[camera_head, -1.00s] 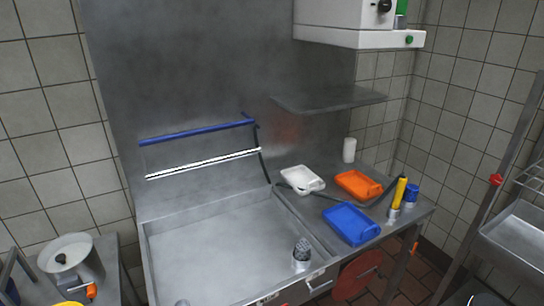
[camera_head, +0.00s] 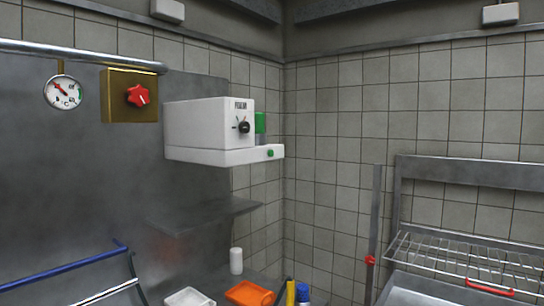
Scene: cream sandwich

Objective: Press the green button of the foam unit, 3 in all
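The foam unit (camera_head: 208,130) is a white box fixed to the steel wall panel, left of the room corner, in the head view. Its front has a label and a black knob (camera_head: 244,127). A small round green button (camera_head: 270,153) sits at the right end of its lower white ledge. A green cylinder (camera_head: 260,123) stands above that ledge. Neither of my grippers shows in the head view.
A steel shelf (camera_head: 205,214) juts out below the foam unit. A white tray (camera_head: 189,297), an orange tray (camera_head: 250,293) and a white cylinder (camera_head: 236,261) are lower down. A wire rack (camera_head: 465,262) stands at right. A gauge (camera_head: 63,92) and red knob (camera_head: 138,95) are upper left.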

